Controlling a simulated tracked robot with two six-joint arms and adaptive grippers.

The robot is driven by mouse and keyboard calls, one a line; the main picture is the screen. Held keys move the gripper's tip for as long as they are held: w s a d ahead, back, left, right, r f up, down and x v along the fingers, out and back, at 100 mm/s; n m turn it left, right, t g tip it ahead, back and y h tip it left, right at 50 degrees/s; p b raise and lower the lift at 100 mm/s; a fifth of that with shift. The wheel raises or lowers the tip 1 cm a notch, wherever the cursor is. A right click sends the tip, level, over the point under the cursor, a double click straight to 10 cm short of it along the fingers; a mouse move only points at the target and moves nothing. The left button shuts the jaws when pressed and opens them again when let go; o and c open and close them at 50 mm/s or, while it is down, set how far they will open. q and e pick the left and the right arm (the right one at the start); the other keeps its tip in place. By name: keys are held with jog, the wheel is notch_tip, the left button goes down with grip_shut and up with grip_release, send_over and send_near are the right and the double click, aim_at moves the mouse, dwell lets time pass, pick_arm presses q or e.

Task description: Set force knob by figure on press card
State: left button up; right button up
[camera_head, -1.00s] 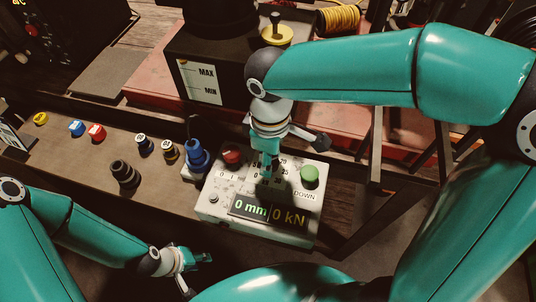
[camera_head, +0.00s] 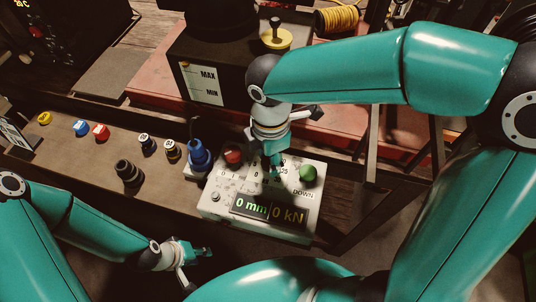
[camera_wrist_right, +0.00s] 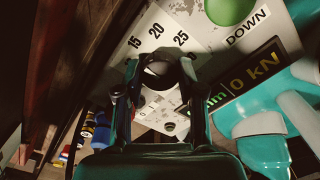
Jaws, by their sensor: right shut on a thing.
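The force knob (camera_wrist_right: 160,68) shows in the right wrist view as a dark round piece on a white scale with figures 15, 20 and 25. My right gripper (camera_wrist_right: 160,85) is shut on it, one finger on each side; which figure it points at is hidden. In the head view my right gripper (camera_head: 275,168) reaches down onto the white control box (camera_head: 212,205) and covers the knob. The box's display (camera_head: 268,208) reads 0 mm and 0 kN. A small printed card (camera_head: 14,134) stands at the left edge, too small to read. My left gripper (camera_head: 195,252) hangs empty at lower left.
The box bears a green DOWN button (camera_head: 308,172) and a red button (camera_head: 233,155). A blue fitting (camera_head: 198,154) stands left of it. Several dies and coloured pieces sit on the brown shelf (camera_head: 75,160).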

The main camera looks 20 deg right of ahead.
jog(key=shift+w+r+n, duration=0.15)
jog(key=shift+w+n, duration=0.05)
jog(key=shift+n, duration=0.1)
jog(key=o, duration=1.1)
jog(key=shift+c, duration=0.2)
jog(key=shift+o, duration=0.4)
jog(key=shift+s, duration=0.1)
notch_tip(320, 180, up, 12)
jog(key=shift+f, duration=0.2)
